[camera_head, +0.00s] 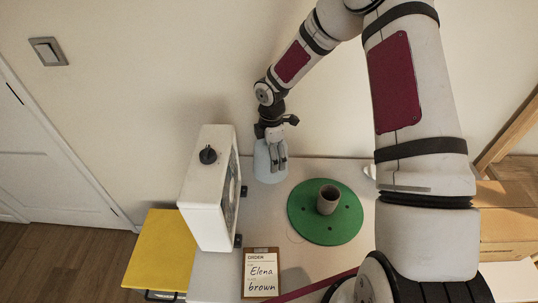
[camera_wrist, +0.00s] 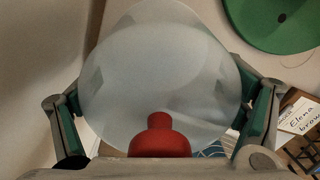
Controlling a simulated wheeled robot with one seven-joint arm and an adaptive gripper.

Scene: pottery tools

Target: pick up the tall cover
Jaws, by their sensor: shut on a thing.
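The tall cover (camera_head: 268,168) is a pale, translucent, rounded dome at the back of the table, just right of the white box. My gripper (camera_head: 277,155) is above and around it, pointing down, and is shut on it. In the wrist view the cover (camera_wrist: 165,75) fills the middle between the two green-padded fingers. A red knob-shaped part (camera_wrist: 160,137) shows at the lower middle of that view; I cannot tell whether it belongs to the cover. I cannot tell whether the cover's lower edge touches the table.
A green round board (camera_head: 323,232) with a brown cup (camera_head: 327,199) is right of the cover. A white box (camera_head: 208,190) with a black knob stands to the left. A clipboard reading "Elena brown" (camera_head: 261,273) lies in front. A yellow surface (camera_head: 160,250) is at the far left.

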